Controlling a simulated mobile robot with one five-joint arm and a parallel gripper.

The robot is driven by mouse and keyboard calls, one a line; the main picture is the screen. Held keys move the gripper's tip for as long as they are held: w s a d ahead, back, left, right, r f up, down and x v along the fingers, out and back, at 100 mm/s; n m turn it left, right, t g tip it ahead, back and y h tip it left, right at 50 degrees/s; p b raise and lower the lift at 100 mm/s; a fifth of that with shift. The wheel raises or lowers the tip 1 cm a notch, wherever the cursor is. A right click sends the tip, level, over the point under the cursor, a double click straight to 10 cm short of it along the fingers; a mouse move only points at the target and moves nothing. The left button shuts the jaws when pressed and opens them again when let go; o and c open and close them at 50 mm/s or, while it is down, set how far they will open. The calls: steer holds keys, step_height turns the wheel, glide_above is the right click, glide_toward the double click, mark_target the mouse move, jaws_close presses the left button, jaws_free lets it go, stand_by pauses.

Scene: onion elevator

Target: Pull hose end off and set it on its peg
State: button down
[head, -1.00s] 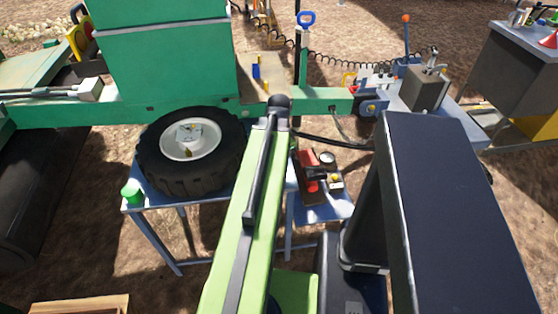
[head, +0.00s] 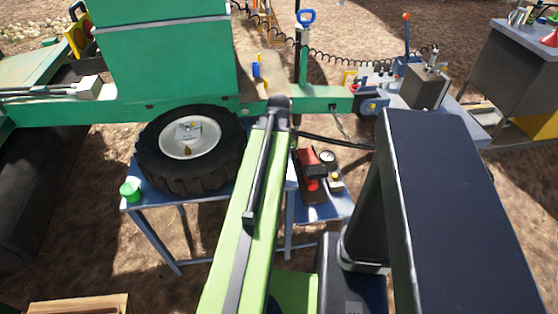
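A thin black hose (head: 335,141) runs from near the tip of the light green boom to the right, where it passes behind the dark column. I cannot make out its loose end or a peg for it. A red and black device (head: 308,170) with a small round gauge (head: 327,157) sits on the low blue stand, just right of the boom. A dark part lies across its red body; I cannot tell whether it is a hose fitting. I cannot make out my gripper; the boom and the dark panel cover much of the middle and right.
A coiled black cable (head: 345,62) hangs at the back. A grey bench (head: 510,70) stands at the far right.

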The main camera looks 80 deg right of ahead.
steer(key=shift+f, duration=0.2)
steer(key=c, duration=1.1)
jaws_free()
steer(key=o, duration=0.4)
step_height(320, 180, up, 7)
steer(key=p, duration=0.7)
